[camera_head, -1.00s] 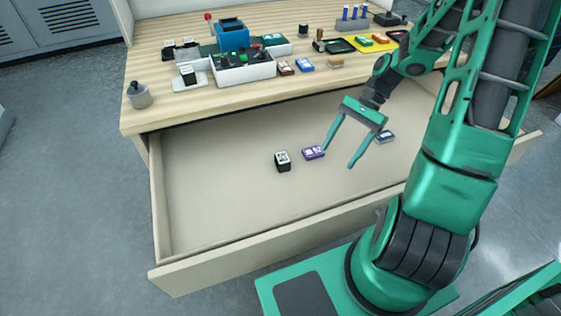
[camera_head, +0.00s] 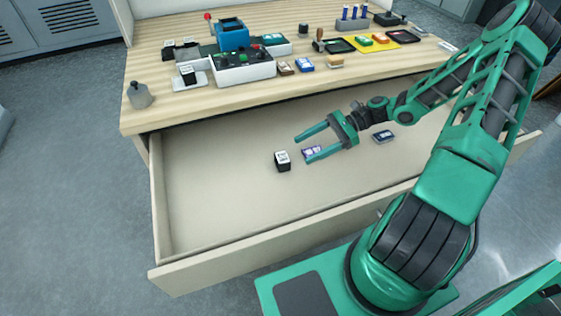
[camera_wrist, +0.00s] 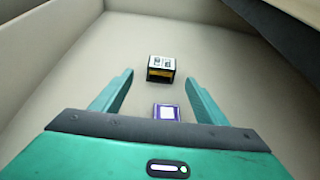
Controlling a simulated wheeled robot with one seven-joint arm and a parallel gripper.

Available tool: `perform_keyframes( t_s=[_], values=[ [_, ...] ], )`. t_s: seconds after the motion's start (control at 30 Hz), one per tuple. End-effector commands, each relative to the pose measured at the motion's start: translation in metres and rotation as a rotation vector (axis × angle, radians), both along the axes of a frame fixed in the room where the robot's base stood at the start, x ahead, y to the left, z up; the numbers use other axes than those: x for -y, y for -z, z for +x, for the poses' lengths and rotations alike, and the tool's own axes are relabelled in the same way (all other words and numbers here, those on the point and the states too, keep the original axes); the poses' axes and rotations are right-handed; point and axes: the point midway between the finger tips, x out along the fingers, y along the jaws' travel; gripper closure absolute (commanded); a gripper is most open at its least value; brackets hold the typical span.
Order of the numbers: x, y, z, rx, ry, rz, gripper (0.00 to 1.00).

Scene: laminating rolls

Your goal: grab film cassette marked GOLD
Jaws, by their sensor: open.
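A black block-shaped cassette with a white printed top (camera_head: 283,166) stands in the open drawer. In the wrist view the same cassette (camera_wrist: 161,68) shows a yellow-gold band on its near side; its lettering is too small to read. My gripper (camera_head: 302,149) is open and empty, to the right of this cassette in the head view, fingers pointing left toward it. In the wrist view my gripper (camera_wrist: 159,78) has the black cassette just beyond the fingertips, between their lines. A flat purple cassette (camera_head: 309,151) lies under my fingers, partly hidden; it also shows between them in the wrist view (camera_wrist: 166,112).
A dark flat cassette (camera_head: 383,136) lies farther right in the drawer (camera_head: 210,210). The drawer's left half is bare. The worktop (camera_head: 190,107) above holds a blue device (camera_head: 232,37), trays and small boxes, its front edge overhanging the drawer's back.

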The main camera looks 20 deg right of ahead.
Motion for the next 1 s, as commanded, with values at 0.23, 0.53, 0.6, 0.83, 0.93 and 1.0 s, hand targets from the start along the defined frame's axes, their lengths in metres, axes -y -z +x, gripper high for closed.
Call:
perform_keyframes(
  t_s=[0.23, 0.53, 0.6, 0.83, 0.93, 1.0],
  values=[
    [-0.022, 0.009, 0.001, -0.001, -0.002, -0.001, 0.33],
    [-0.055, 0.02, 0.007, 0.0, -0.005, 0.0, 0.33],
    [-0.062, 0.024, 0.007, 0.0, -0.004, 0.001, 0.33],
    [-0.071, 0.028, 0.008, 0.001, -0.004, -0.002, 0.33],
    [-0.071, 0.028, 0.008, 0.001, -0.004, -0.002, 0.33],
    [-0.071, 0.027, 0.008, 0.001, -0.004, -0.002, 0.4]
  ],
)
